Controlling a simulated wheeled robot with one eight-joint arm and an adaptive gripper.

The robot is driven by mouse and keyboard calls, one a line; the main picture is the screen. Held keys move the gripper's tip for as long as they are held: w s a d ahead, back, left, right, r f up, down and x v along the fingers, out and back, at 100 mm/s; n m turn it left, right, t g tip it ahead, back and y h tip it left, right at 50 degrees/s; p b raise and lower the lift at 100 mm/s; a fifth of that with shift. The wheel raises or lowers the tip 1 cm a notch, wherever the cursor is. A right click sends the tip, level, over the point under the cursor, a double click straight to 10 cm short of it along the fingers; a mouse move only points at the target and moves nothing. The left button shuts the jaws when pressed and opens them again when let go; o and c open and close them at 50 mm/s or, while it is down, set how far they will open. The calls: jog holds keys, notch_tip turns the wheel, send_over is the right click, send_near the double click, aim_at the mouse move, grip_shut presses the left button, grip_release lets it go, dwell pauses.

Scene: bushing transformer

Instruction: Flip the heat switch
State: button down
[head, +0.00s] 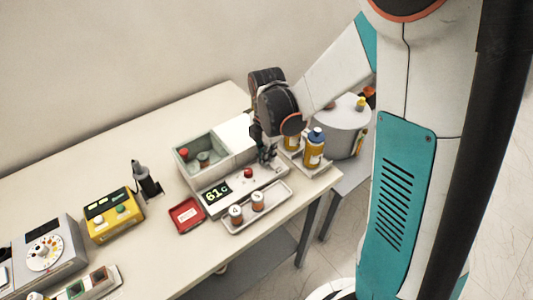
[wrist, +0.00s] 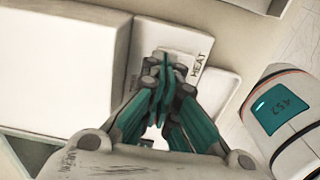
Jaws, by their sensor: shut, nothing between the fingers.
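The heating device stands near the right end of the table, with a panel (head: 222,194) along its front and a green "61c" display (head: 215,194). A red knob (head: 248,173) is on the panel. In the wrist view a white plate with the word HEAT (wrist: 198,66) lies just beyond my fingertips. My gripper (wrist: 162,66) is shut and empty over this plate. The switch itself is hidden behind the fingers, and I cannot tell whether they touch it. In the head view my gripper (head: 268,156) is at the right end of the panel.
A blue-capped bottle (head: 314,150) stands close to the right of my gripper. A red dish (head: 187,215), a yellow box (head: 112,217) and a black holder (head: 149,186) stand to the left.

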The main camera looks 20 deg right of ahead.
jog(key=shift+w+f+b, duration=0.1)
jog(key=shift+f+b, duration=0.3)
jog(key=shift+r, duration=0.1)
jog(key=shift+s, duration=0.25)
jog(key=shift+s+d+r, duration=0.2)
jog(key=shift+s+r, duration=0.05)
jog(key=shift+s, duration=0.25)
